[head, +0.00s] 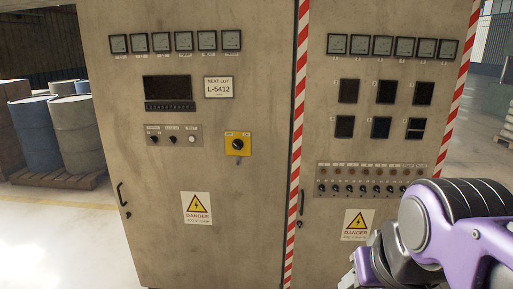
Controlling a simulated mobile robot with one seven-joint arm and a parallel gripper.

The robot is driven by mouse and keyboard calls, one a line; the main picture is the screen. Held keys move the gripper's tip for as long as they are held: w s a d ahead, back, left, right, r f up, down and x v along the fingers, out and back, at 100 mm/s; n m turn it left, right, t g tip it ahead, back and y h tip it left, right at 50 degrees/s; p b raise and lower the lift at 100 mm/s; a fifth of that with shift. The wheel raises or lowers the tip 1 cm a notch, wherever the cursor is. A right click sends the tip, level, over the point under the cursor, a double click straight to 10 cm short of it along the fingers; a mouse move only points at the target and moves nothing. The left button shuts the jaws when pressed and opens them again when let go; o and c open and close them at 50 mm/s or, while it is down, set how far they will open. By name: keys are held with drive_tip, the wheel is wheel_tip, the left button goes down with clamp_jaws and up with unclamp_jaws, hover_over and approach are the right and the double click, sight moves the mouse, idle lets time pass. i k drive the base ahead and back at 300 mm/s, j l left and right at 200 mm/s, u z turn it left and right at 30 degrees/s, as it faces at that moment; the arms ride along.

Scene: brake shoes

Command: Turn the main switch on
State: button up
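The main switch (238,143) appears to be the black rotary knob on a yellow plate, right of centre on the left cabinet door. Small labels sit above the knob, too small to read. The knob looks tilted, but I cannot tell its setting for sure. My purple and black arm fills the lower right, in front of the right cabinet.
The beige control cabinet (160,225) carries gauges, a dark display (167,89), small knobs (172,138) and danger signs (197,208). A door handle (121,194) sticks out at left. Red-and-white striped edging (297,130) divides the cabinets. Blue barrels (38,132) stand on pallets at left.

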sight(237, 143)
drive_tip(key=i+j, duration=0.1)
drive_tip(key=j, duration=0.3)
drive_tip(key=i+j+u, duration=0.15)
drive_tip(key=j, duration=0.3)
drive_tip(key=i+j, duration=0.1)
drive_tip(key=j, duration=0.3)
drive_tip(key=i+j+u, duration=0.15)
drive_tip(key=j, duration=0.25)
